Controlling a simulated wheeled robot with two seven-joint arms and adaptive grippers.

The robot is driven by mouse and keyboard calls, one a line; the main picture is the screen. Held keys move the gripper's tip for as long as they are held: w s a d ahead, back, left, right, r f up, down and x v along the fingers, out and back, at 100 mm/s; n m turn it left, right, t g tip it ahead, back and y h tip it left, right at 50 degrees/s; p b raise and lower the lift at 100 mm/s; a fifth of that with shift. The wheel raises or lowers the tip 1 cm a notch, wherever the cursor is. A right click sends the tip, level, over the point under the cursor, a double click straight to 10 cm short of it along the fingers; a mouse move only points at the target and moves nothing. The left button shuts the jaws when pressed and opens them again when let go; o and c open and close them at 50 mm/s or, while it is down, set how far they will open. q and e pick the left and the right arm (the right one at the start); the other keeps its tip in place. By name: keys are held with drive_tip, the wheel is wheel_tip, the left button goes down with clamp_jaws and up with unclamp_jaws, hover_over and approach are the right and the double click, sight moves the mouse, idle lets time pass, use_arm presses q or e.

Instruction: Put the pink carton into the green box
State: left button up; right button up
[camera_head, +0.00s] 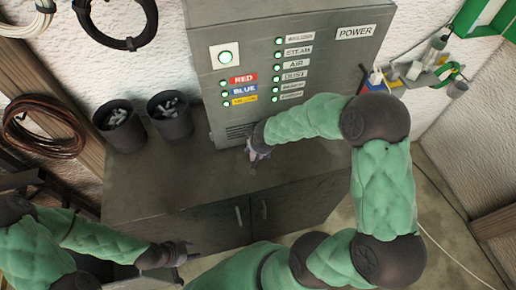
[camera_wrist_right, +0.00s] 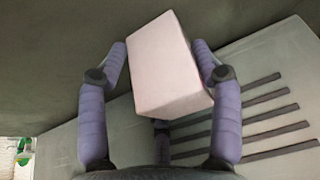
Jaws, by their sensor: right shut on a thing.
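The pink carton (camera_wrist_right: 168,65) is a pale pink block between the two purple fingers of my right gripper (camera_wrist_right: 160,70) in the right wrist view. The fingers are shut on its sides, and it sits tilted in that view. In the head view my right gripper (camera_head: 257,148) is low in front of the grey control cabinet, and the carton is mostly hidden there. I cannot tell whether it touches the worktop. My left gripper (camera_head: 178,254) is at the front edge of the worktop, far from the carton; its opening is unclear.
The grey control cabinet (camera_head: 235,85) stands at the back of the worktop (camera_head: 170,180). Two dark bins (camera_head: 122,130) with contents stand left of it. A tool shelf (camera_head: 425,75) is on the right wall, with a green frame (camera_head: 480,17) above. The worktop's left-middle part is bare.

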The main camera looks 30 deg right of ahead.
drive_tip(key=shift+f, duration=0.15)
drive_tip(key=o, duration=1.2)
drive_tip(key=shift+c, duration=0.2)
